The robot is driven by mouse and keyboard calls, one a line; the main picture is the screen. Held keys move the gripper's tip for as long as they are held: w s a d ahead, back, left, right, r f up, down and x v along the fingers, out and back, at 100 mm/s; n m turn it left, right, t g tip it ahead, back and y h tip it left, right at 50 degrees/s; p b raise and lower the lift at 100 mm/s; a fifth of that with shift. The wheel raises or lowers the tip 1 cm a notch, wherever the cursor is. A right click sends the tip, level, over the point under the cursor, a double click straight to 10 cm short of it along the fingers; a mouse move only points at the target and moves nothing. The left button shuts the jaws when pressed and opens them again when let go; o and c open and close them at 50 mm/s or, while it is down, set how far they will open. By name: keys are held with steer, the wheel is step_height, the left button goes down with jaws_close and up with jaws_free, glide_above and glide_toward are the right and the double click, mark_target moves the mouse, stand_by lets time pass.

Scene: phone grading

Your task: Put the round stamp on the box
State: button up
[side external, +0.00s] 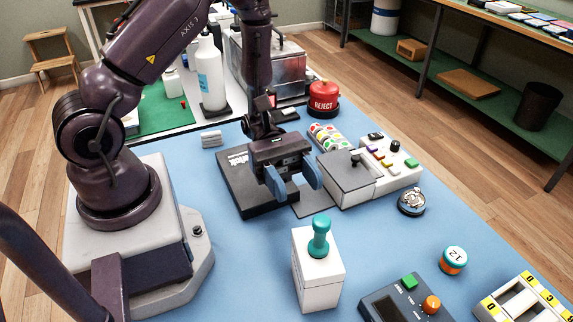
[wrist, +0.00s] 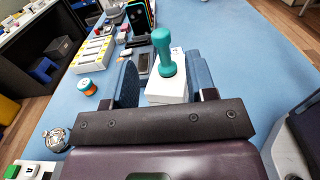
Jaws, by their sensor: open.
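A teal round stamp (side external: 319,238) with a knobbed handle stands upright on top of a white box (side external: 318,274), in the front middle of the blue table. In the wrist view the stamp (wrist: 163,52) and the white box (wrist: 168,88) appear beyond my fingers, in line with the gap between them. My gripper (side external: 293,180) is open and empty, with blue fingers spread. It is behind the stamp and apart from it, near a dark flat case (side external: 243,188). In the wrist view my fingers (wrist: 164,84) partly cover the sides of the box.
A grey lidded box (side external: 345,178) and a white tray with coloured buttons (side external: 392,160) stand right of my gripper. A small teal-orange drum marked 12 (side external: 453,261), a dark device with buttons (side external: 404,303) and a round metal item (side external: 411,203) lie to the right. Blue table left of the white box is clear.

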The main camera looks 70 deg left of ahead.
steer(key=a, duration=0.5)
steer(key=s+a+r+m+t+y, duration=0.2)
steer(key=s+r+m+y, duration=0.1)
steer(key=r+m+y, duration=0.6)
steer(key=s+a+r+m+t+y, duration=0.2)
steer(key=s+r+m+t+y, duration=0.1)
steer(key=r+m+y, duration=0.6)
steer(key=shift+s+t, duration=0.2)
steer(key=shift+t, duration=0.1)
